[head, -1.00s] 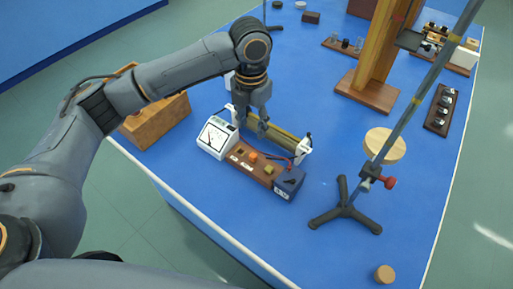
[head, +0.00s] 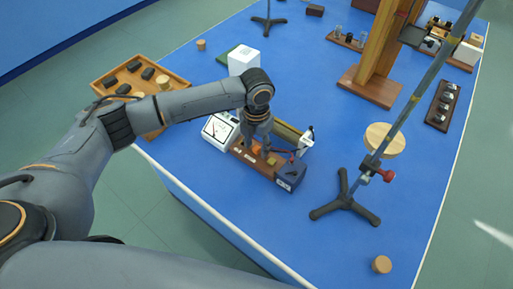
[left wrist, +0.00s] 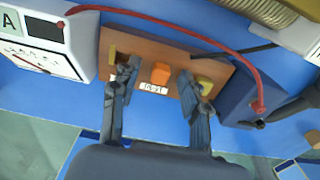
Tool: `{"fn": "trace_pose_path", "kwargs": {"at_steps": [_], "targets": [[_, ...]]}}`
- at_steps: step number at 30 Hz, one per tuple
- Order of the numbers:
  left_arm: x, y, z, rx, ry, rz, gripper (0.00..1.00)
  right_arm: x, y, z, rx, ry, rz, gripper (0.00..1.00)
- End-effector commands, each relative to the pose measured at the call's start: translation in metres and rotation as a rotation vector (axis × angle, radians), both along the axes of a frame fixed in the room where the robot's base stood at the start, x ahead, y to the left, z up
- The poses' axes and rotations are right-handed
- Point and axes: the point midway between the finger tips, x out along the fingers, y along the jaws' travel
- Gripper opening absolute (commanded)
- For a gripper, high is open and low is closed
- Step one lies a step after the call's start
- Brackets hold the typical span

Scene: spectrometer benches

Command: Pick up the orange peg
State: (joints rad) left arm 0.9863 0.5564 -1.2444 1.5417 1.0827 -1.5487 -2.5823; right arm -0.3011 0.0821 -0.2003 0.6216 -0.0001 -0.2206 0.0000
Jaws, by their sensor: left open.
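The orange peg (left wrist: 160,73) stands in a brown wooden board (left wrist: 150,43), behind a small white label. In the head view the peg (head: 257,149) shows just below my left gripper (head: 256,141). In the left wrist view my left gripper (left wrist: 157,80) is open, with one finger on each side of the peg and gaps between. I cannot tell how far above the board the fingertips are. A yellow peg (left wrist: 204,84) is partly hidden by the right finger. My right gripper is not in view.
A white meter (head: 219,131) stands at the board's left end and a dark blue box (head: 291,174) at its right end. A red wire (left wrist: 218,50) arches behind the peg. A tripod stand (head: 344,203) is to the right. The blue table (head: 220,185) is clear in front.

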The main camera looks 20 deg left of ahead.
Motion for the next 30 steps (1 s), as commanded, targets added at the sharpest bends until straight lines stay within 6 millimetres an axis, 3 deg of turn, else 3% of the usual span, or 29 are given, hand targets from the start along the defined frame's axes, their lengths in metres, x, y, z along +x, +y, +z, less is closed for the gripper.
{"fn": "trace_pose_path", "kwargs": {"at_steps": [4, 11, 23, 30], "targets": [[0.0, 0.0, 0.0, 0.0, 0.0, 0.0, 0.45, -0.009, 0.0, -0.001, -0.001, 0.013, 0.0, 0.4], [0.0, 0.0, 0.0, 0.0, 0.0, 0.0, 0.0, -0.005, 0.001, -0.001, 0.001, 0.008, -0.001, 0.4], [0.0, 0.0, 0.003, 0.0, -0.001, 0.001, 0.0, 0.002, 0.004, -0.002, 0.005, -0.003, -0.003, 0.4], [0.001, 0.0, 0.027, -0.003, -0.004, 0.001, 0.0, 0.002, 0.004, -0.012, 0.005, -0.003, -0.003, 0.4]]}}
